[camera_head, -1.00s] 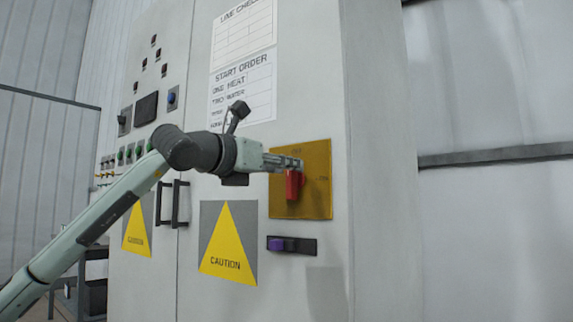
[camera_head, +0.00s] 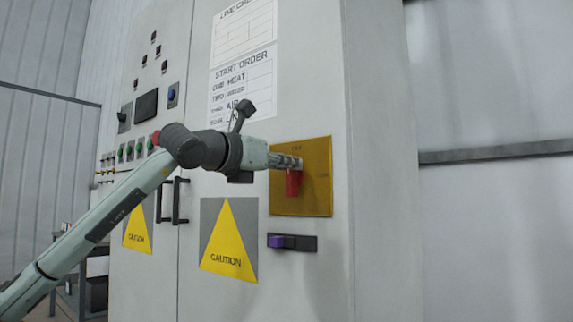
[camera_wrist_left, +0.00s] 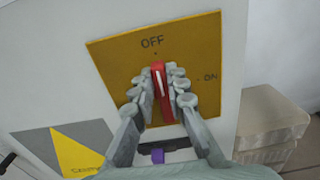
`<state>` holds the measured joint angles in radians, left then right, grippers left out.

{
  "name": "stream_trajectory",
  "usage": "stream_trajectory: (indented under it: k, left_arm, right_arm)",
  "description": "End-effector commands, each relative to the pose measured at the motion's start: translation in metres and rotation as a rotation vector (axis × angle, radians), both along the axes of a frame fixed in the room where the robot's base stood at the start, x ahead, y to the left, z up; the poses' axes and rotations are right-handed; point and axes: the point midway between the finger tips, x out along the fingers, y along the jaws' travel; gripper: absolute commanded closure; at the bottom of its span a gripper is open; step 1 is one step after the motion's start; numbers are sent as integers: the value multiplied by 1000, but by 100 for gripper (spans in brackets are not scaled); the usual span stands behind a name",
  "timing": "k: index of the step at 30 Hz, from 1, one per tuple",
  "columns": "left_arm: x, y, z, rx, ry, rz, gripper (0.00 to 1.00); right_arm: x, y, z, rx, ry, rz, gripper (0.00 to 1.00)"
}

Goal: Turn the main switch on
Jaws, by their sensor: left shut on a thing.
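The main switch is a red handle (camera_head: 293,184) on a yellow plate (camera_head: 318,197), on the right of the grey cabinet's front. In the left wrist view the plate (camera_wrist_left: 112,62) reads OFF at the top and ON at the right. The red handle (camera_wrist_left: 160,86) there stands near upright, its white mark pointing toward OFF. My left gripper (camera_head: 291,162) is shut on the handle, with one finger on each side, also in the wrist view (camera_wrist_left: 160,82). The fingers hide part of the handle in the head view. My right gripper is not in view.
A purple-and-black control (camera_head: 291,242) sits just below the plate. A caution sign (camera_head: 228,243), a start order sheet (camera_head: 243,85) and black door handles (camera_head: 174,202) are on the cabinet. Beige stacked boxes (camera_wrist_left: 272,125) stand at the right in the wrist view.

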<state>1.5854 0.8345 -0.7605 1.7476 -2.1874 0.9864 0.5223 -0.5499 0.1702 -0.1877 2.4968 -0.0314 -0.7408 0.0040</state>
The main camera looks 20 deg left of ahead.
Motion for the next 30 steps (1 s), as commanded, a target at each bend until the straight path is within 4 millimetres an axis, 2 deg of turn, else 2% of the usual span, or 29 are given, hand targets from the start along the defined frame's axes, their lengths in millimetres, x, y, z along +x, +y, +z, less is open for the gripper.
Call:
stream_trajectory:
  k: [7,11,21,30]
  left_arm:
    - [-1,-2,-1,84,-32,0,100]
    - [-2,-5,-1,171,-63,0,100]
    - [-4,-12,-3,469,-172,0,100]
    - [-6,-17,-7,737,-269,1,100]
  right_arm:
    - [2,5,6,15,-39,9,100]
    - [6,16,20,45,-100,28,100]
    - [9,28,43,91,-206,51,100]
    - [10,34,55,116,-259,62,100]
